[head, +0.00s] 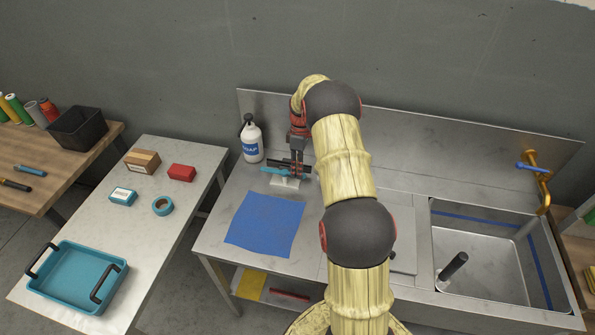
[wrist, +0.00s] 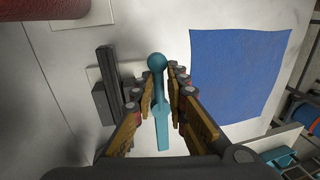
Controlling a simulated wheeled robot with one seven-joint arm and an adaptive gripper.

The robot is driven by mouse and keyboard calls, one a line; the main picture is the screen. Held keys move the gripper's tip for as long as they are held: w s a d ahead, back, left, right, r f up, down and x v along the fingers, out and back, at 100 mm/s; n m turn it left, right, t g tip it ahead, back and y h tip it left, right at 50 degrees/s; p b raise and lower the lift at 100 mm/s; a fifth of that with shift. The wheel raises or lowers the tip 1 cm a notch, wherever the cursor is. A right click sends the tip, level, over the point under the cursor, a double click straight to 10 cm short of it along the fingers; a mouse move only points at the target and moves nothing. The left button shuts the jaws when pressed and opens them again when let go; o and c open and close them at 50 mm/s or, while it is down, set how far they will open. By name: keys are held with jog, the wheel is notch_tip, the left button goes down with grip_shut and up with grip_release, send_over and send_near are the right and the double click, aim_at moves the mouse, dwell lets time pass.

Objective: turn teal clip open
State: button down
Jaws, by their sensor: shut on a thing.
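The teal clip (head: 276,170) sits on a small white base (head: 286,183) on the steel counter, in front of the soap bottle. In the wrist view the clip (wrist: 163,130) is a slim teal lever with a round knob at its far end. A black bar (wrist: 108,80) lies beside it on the left. My gripper (head: 298,160) points down at the clip. In the wrist view my gripper (wrist: 160,85) has its yellowish finger pads on both sides of the lever, shut on it near the knob. The fingers partly hide the clip's mounting.
A blue cloth (head: 265,224) lies flat in front of the clip. A white soap bottle (head: 251,140) stands behind it to the left. The wall panel (head: 400,145) runs behind the counter. A sink (head: 490,265) with a brass tap (head: 541,180) is at the right.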

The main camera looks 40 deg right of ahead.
jog(key=shift+w+d+r, duration=0.15)
jog(key=shift+w+d, duration=0.05)
dwell(0.3)
jog(key=c, duration=1.9)
grip_release()
jog(key=r, duration=0.4)
jog(key=w+d+r, duration=0.1)
jog(key=r, duration=0.2)
jog(key=d+r, duration=0.1)
jog(key=r, duration=0.3)
jog(key=shift+w+r, duration=0.2)
jog(key=shift+r, duration=0.1)
jog(key=shift+a, duration=0.1)
